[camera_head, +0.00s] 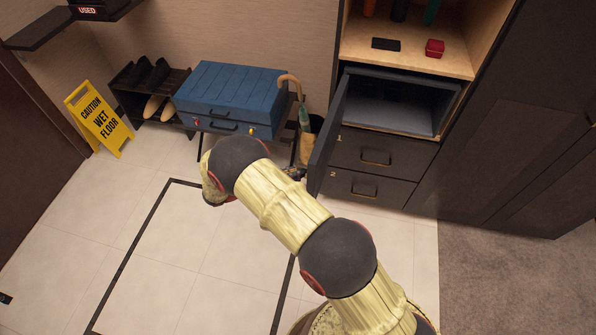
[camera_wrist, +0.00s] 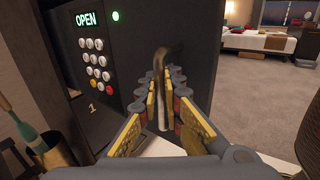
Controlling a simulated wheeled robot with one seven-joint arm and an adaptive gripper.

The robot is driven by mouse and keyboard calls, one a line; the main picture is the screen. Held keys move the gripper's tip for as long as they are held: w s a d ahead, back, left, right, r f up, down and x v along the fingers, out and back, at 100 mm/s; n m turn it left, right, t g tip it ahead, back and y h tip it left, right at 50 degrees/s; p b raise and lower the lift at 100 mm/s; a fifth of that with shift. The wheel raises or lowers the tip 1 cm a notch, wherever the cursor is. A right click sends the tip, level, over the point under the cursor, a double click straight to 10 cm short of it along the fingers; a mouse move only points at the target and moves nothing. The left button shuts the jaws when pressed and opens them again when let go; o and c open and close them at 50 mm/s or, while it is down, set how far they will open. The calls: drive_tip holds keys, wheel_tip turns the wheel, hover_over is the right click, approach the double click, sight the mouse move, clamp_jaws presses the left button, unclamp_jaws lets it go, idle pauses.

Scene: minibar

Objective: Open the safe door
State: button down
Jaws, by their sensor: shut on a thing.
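The dark safe door (camera_head: 327,130) stands swung well out from the safe (camera_head: 392,110), and the grey inside of the safe shows empty. In the wrist view the door (camera_wrist: 190,40) carries an upright handle (camera_wrist: 165,62). My gripper (camera_wrist: 163,100) has its padded fingers on both sides of this handle and is shut on it. A keypad (camera_wrist: 95,60) with a lit display reading OPEN and a green light shows to the left of the handle. In the head view my gripper (camera_head: 295,173) is small and partly hidden beside the door's lower outer edge.
Drawers (camera_head: 373,155) lie below the safe, and a shelf with a red box (camera_head: 434,48) is above it. A blue suitcase (camera_head: 232,95), an umbrella (camera_head: 303,115) in a stand and a yellow wet-floor sign (camera_head: 98,118) stand to the left. The tiled floor in front is clear.

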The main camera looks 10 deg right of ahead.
drive_tip(key=shift+f, duration=0.15)
drive_tip(key=c, duration=2)
unclamp_jaws()
drive_tip(key=shift+a, duration=0.1)
drive_tip(key=a, duration=0.4)
drive_tip(key=s+a, duration=0.1)
drive_tip(key=a, duration=0.3)
drive_tip(key=s+a, duration=0.1)
drive_tip(key=a, duration=0.2)
drive_tip(key=shift+a, duration=0.4)
